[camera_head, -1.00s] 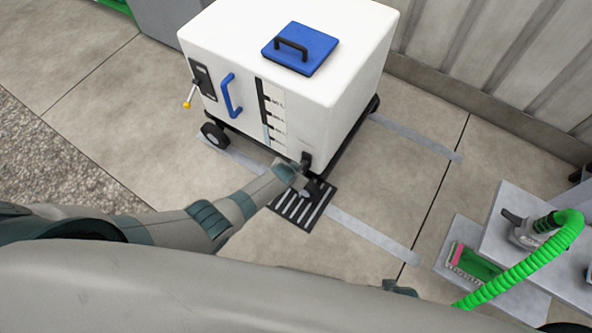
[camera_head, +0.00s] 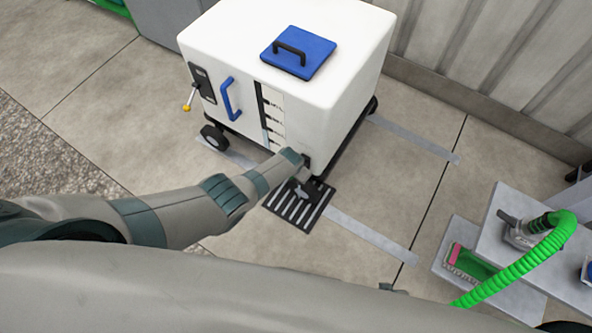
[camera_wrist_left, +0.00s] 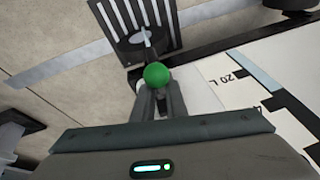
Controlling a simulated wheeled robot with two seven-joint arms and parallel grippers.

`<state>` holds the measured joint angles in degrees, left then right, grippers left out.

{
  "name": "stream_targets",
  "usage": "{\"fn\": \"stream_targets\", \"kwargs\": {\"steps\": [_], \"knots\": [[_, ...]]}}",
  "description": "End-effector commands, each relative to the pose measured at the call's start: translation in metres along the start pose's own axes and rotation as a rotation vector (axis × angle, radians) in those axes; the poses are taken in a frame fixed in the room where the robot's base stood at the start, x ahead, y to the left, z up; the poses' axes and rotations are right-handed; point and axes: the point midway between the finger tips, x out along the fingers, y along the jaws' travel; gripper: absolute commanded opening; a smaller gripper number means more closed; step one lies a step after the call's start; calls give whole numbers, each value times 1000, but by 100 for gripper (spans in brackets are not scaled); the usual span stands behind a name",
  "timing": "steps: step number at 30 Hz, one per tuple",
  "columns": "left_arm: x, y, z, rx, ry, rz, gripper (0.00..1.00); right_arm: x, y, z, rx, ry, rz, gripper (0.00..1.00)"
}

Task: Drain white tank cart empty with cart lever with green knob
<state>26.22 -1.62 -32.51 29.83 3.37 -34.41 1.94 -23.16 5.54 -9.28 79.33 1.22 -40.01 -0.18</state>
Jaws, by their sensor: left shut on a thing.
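The white tank cart (camera_head: 240,45) stands on the floor at the top middle, with a blue lid (camera_head: 298,50) and a level gauge (camera_head: 271,115) on its front. Light blue shows in the gauge's lower part. In the left wrist view, my left gripper (camera_wrist_left: 160,100) is shut on the cart lever with the green knob (camera_wrist_left: 157,75). The knob sticks out past the fingertips. In the head view my arm hides the lever and the gripper. A slotted floor drain (camera_head: 295,210) lies below the cart's front corner, with a pale patch on it. My right gripper is not in view.
A second lever with a yellow knob (camera_head: 187,107) and a blue handle (camera_head: 231,98) are on the cart's front. A green hose (camera_head: 525,262) and grey steps (camera_head: 490,235) stand at the right. The floor between is clear.

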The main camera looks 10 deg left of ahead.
Motion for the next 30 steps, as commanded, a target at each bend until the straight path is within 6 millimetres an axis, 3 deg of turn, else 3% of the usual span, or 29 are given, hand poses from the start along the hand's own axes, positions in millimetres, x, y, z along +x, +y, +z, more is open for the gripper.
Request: {"fn": "stream_targets", "kwargs": {"steps": [1,21,22,24,30], "knots": [[2,-4,12,5,-28,-5,0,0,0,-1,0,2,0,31],[2,-5,12,6,-41,-3,0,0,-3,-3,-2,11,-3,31],[2,-5,12,6,-41,-3,14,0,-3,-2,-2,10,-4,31],[2,-5,12,6,-40,-3,30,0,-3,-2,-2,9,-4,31],[1,-3,6,5,-31,0,30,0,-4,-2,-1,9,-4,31]]}}
